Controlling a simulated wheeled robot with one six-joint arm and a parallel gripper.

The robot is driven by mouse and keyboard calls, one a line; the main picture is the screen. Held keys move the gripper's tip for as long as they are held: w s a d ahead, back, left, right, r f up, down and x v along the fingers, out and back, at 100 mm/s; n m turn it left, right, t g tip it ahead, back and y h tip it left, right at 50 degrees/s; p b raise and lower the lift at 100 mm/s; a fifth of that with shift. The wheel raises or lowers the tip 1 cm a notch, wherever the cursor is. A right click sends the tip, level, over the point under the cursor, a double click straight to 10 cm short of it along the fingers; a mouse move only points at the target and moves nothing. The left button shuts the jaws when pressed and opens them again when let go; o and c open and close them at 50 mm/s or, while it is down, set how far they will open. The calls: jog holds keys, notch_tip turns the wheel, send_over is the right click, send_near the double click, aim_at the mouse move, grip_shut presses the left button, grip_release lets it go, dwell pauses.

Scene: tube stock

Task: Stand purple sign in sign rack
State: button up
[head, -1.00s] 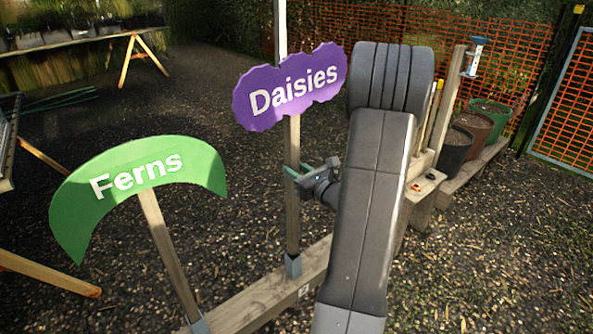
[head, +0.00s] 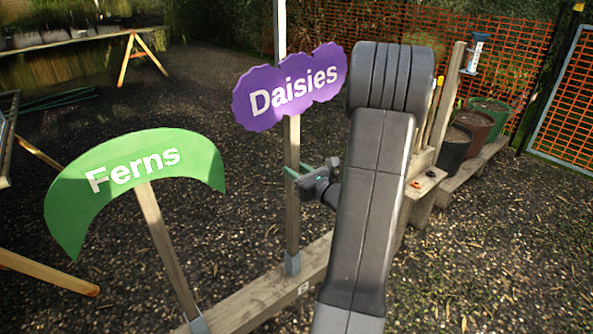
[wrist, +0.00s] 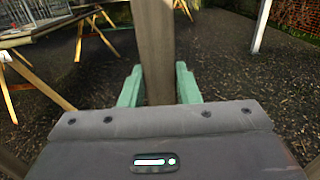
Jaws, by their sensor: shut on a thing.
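The purple sign (head: 290,88), lettered "Daisies", stands upright on a wooden post. Its foot sits in a grey metal socket of the sign rack (head: 262,299), a low timber beam. My gripper (head: 296,171) is shut on the post about midway up. In the wrist view, the green fingers of my gripper (wrist: 160,88) lie either side of the purple sign's post (wrist: 155,50). A green sign (head: 135,178), lettered "Ferns", stands left of it in another socket, its post leaning slightly. My arm hides part of the rack on the right.
A wooden trestle table (head: 90,38) stands at the back left. Gravel ground is open behind the signs.

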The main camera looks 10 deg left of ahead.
jog(key=shift+f, duration=0.2)
dwell(0.3)
jog(key=shift+f+b, duration=1.35)
jog(key=shift+f, duration=0.2)
jog(key=shift+f+b, duration=1.25)
jog(key=shift+f, duration=0.1)
jog(key=shift+f+b, duration=1.35)
jog(key=shift+f, duration=0.2)
